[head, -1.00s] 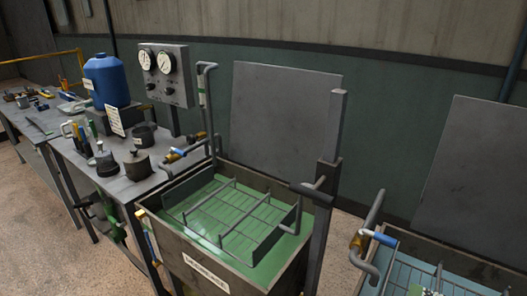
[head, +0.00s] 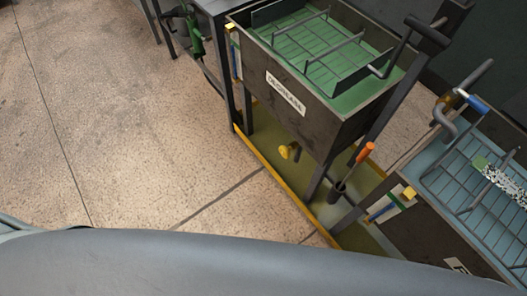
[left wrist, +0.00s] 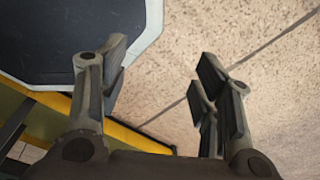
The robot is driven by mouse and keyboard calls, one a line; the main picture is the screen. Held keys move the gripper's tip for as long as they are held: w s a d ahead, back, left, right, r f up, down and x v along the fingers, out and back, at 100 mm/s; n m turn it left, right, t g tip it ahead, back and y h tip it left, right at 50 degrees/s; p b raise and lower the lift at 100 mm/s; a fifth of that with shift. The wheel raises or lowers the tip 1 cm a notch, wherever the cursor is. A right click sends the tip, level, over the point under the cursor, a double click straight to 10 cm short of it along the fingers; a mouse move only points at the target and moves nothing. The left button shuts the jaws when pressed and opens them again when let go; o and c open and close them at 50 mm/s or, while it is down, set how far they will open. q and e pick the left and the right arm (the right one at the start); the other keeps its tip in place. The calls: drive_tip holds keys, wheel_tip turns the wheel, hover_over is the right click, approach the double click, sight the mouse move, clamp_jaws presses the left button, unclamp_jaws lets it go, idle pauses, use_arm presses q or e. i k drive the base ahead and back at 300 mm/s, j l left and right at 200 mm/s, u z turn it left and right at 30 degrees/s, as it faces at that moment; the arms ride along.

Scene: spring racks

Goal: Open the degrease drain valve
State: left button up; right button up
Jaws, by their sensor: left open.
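The degrease tank (head: 315,113), dark-walled with a white DEGREASE label (head: 286,92), stands at upper centre in the head view. A small yellow valve handle (head: 290,151) sits low beneath the tank's front; I take it for the drain valve. Its exact handle angle is too small to tell. My left gripper (left wrist: 163,62) shows in the left wrist view with its fingers spread and nothing between them, above bare floor. The valve does not show in that view. Neither gripper shows in the head view.
A yellow-edged floor tray (head: 276,185) runs under the tanks. An orange-handled tool (head: 365,153) stands upright right of the valve. A second tank (head: 420,225) with a wire rack is at right. Open speckled floor (head: 110,120) lies at left.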

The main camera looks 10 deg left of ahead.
sight(284, 153)
drive_tip(key=i+j, duration=0.45)
drive_tip(key=j, duration=0.15)
drive_tip(key=i+j, duration=0.45)
drive_tip(key=j, duration=0.15)
